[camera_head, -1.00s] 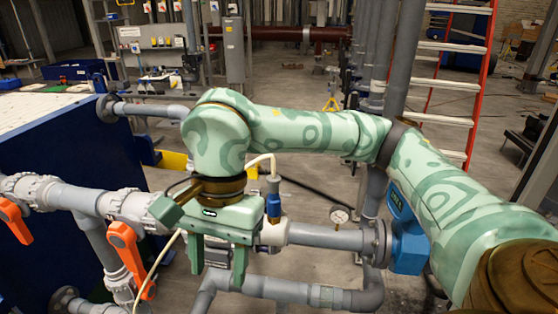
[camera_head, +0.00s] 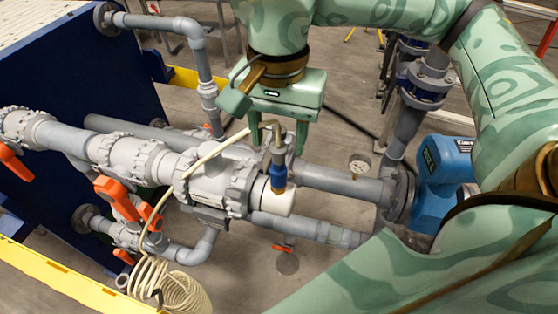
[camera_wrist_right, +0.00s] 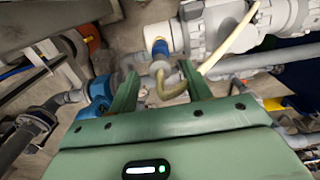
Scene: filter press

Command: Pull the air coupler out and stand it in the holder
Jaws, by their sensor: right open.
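The air coupler (camera_head: 278,172) is blue with a grey metal upper part and a brass lower end. It stands upright at the white end piece (camera_head: 277,199) of the large pipe, with a cream hose looping from its top. My right gripper (camera_head: 278,147) is open above it, and the coupler's upper part and hose show between the fingers in the head view. In the right wrist view the blue coupler (camera_wrist_right: 159,48) lies just beyond the open fingertips (camera_wrist_right: 160,70), with the hose bend between the fingers. I cannot make out a holder. My left gripper is not in view.
A coil of cream hose (camera_head: 178,290) hangs at the lower left, beside a yellow rail (camera_head: 70,285). Orange valve handles (camera_head: 117,199) stick out at the left.

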